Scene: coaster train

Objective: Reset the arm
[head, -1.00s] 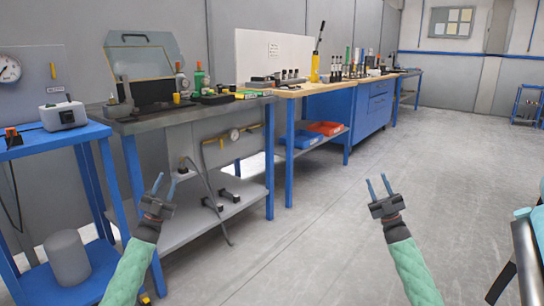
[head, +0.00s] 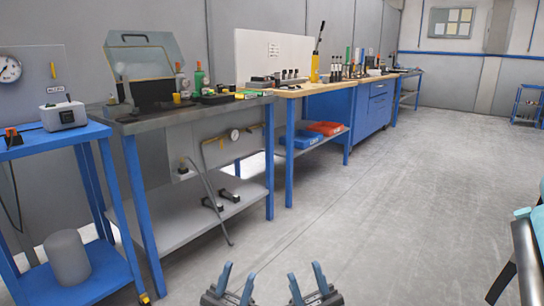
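My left gripper (head: 236,284) is at the bottom middle of the head view, with its two blue fingers apart and nothing between them. My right gripper (head: 308,284) is just to its right, also with its blue fingers apart and empty. Both are seen over the bare floor, close together and apart from the benches. The rest of both arms is below the picture's edge.
A grey-topped bench (head: 190,113) with blue legs stands at left, beside a blue stand (head: 60,139). A wooden-topped bench (head: 310,90) continues behind. A table edge (head: 526,255) shows at far right. The floor (head: 400,200) between is clear.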

